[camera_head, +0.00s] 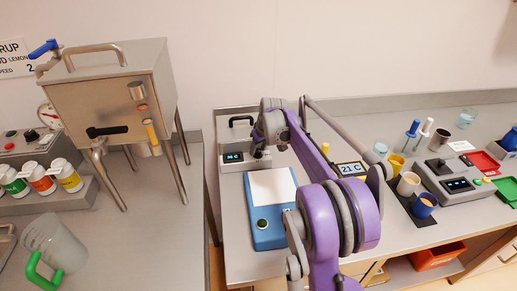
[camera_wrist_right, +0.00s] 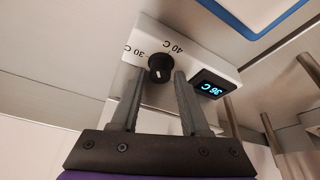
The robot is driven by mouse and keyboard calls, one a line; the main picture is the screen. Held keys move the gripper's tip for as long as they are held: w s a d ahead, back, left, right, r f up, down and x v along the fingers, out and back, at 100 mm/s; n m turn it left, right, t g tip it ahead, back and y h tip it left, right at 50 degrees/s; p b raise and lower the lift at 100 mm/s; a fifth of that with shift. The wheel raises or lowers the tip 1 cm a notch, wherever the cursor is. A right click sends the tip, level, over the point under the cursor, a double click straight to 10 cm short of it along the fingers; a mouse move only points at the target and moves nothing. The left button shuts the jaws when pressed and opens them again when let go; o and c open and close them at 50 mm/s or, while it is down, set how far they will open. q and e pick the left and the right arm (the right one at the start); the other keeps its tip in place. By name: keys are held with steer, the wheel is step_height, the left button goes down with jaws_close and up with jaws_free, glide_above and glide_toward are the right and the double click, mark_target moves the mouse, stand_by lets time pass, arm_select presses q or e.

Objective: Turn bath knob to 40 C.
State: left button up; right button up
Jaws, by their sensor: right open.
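The bath knob (camera_wrist_right: 161,68) is black and round, with a pale pointer mark, on the white front panel (camera_wrist_right: 196,58) in the right wrist view. The printed labels "30 C" and "40 C" stand beside it. The small display (camera_wrist_right: 208,88) reads 36 C. My right gripper (camera_wrist_right: 159,76) is open, its two fingertips on either side of the knob; I cannot tell whether they touch it. In the head view the bath (camera_head: 232,133) stands at the back of the counter, and my right gripper (camera_head: 262,151) is at its front, hiding the knob. My left gripper is not in view.
A blue device with a white top (camera_head: 271,194) stands right in front of the bath. A steel hopper (camera_head: 112,88) on legs stands at the left. Cups (camera_head: 408,184) and a grey control box (camera_head: 452,180) stand on the right counter.

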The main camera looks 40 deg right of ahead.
jaws_close()
stand_by(0.5)
steer(key=m+h, duration=0.1)
steer(key=m, duration=0.2)
steer(key=shift+a+m+g, duration=0.15)
steer(key=shift+m+g, duration=0.15)
steer(key=shift+w+m+g+h, duration=0.1)
steer(key=shift+m+g+h, duration=0.5)
steer(key=shift+m, duration=1.3)
steer(key=shift+f, duration=0.1)
jaws_free()
